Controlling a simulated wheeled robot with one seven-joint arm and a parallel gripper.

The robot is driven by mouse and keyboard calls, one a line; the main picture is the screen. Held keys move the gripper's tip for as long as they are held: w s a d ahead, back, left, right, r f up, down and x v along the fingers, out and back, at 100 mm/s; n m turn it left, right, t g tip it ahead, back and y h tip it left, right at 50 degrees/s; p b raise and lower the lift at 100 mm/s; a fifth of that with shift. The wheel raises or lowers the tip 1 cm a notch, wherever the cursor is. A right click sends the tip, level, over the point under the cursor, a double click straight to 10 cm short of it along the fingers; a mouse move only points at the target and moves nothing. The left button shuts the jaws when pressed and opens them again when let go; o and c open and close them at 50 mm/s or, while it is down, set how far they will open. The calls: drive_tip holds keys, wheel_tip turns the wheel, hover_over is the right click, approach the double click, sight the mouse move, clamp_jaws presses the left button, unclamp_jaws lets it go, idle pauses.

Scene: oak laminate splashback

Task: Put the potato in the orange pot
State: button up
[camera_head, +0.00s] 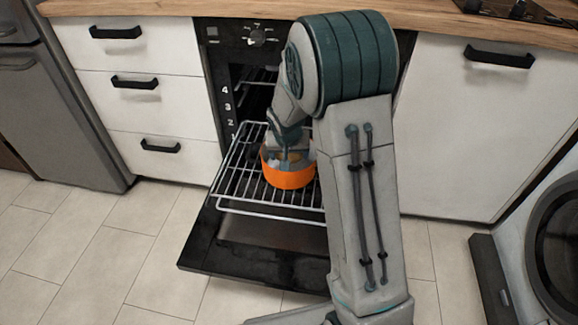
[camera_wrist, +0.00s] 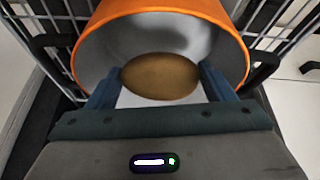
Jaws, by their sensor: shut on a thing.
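The orange pot (camera_head: 288,179) stands on the pulled-out oven rack in the head view. Its orange rim (camera_wrist: 160,12) and grey inside fill the upper part of the wrist view. My gripper (camera_head: 287,157) points down into the pot's opening. In the wrist view my gripper (camera_wrist: 159,80) is shut on the brown oval potato (camera_wrist: 160,76), with one blue finger on each side. The potato is within the pot's rim. I cannot tell whether it touches the pot's bottom. In the head view the potato is mostly hidden by my gripper.
The wire rack (camera_head: 240,185) sticks out of the oven above its lowered door (camera_head: 255,250). White drawers (camera_head: 150,110) are to the left and a white cabinet (camera_head: 470,130) to the right. A wooden counter (camera_head: 200,8) runs above. Tiled floor (camera_head: 120,260) lies clear at front left.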

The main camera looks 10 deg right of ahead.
sight(289, 158)
drive_tip(key=shift+f+b, duration=0.65)
drive_tip(key=shift+f, duration=1.3)
drive_tip(key=shift+f, duration=0.2)
drive_tip(key=o, duration=0.8)
drive_tip(key=shift+c, duration=0.2)
drive_tip(key=shift+r, duration=0.55)
drive_tip(key=p+v, duration=0.4)
drive_tip(key=v, duration=0.7)
drive_tip(key=s+r+n+g, duration=0.1)
drive_tip(key=s+r, duration=0.2)
drive_tip(key=s, duration=0.9)
drive_tip(key=s+d+r+n+g+y, duration=0.1)
drive_tip(key=s+r, duration=0.3)
drive_tip(key=s, duration=0.8)
drive_tip(key=shift+n+g, duration=0.3)
drive_tip(key=shift+g, duration=0.3)
